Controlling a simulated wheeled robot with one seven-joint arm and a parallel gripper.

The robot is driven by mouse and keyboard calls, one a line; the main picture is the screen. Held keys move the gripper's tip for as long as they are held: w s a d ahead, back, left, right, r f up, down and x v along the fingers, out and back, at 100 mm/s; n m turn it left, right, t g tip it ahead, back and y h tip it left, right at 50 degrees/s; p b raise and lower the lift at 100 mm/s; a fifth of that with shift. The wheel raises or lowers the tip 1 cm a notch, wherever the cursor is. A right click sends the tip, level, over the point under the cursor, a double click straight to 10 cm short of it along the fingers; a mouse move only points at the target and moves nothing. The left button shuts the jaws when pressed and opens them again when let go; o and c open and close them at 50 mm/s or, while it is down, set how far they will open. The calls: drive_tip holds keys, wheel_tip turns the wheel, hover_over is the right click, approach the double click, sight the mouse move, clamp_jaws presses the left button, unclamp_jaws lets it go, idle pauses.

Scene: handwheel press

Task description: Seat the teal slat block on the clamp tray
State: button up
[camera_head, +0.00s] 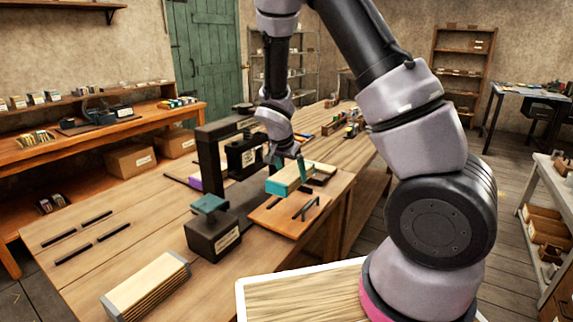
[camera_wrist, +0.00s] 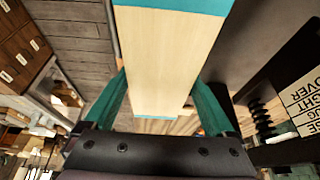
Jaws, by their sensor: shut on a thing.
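The teal slat block (camera_head: 287,181), pale wood with teal ends, is held in my gripper (camera_head: 290,160) above the clamp tray. In the wrist view the block (camera_wrist: 168,60) lies between the two green fingers of my gripper (camera_wrist: 163,88), its wide pale face toward the camera. The clamp tray (camera_head: 276,226) is a reddish wooden board on the bench, with dark clamp bars on its right part. The block hides part of the tray's far side. The gap between block and tray is hard to judge.
The black press frame (camera_head: 208,160) stands left of the tray, its labelled part also close on the wrist view's right (camera_wrist: 285,95). A dark box with a green top (camera_head: 210,228) and a grey-ended slat block (camera_head: 147,287) are nearer. The bench's left part (camera_head: 140,225) is mostly clear.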

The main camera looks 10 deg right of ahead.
drive_tip(key=shift+w+f, duration=0.1)
drive_tip(key=shift+w, duration=0.05)
drive_tip(key=shift+f, duration=0.25)
wheel_tip(320, 180, down, 6)
drive_tip(key=shift+w+a+r, duration=0.1)
drive_tip(key=shift+r, duration=0.05)
drive_tip(key=shift+s+a, duration=0.2)
drive_tip(key=shift+s, duration=0.05)
idle(0.7)
drive_tip(key=shift+f, duration=1.15)
idle(1.1)
drive_tip(key=o, duration=1.4)
